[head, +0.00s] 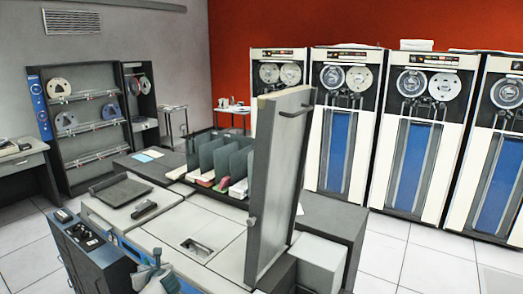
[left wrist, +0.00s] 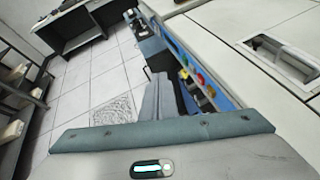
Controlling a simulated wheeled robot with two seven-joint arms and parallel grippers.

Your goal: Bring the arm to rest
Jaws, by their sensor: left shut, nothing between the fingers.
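My left gripper (head: 156,262) is low in the head view, in front of the near side of the grey card machine (head: 165,232). It is shut with nothing in it. In the left wrist view its closed fingers (left wrist: 157,92) show beyond the teal edge of the gripper body, beside the machine's blue panel (left wrist: 178,48) with coloured buttons, with floor tiles behind. My right gripper is not in view.
A tall grey panel (head: 276,185) stands upright on the machine beside a rack of dark dividers (head: 232,165) with cards. A dark box (head: 88,245) is left of my gripper. Tape cabinets (head: 337,135) line the back. White floor (head: 25,240) is clear at left.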

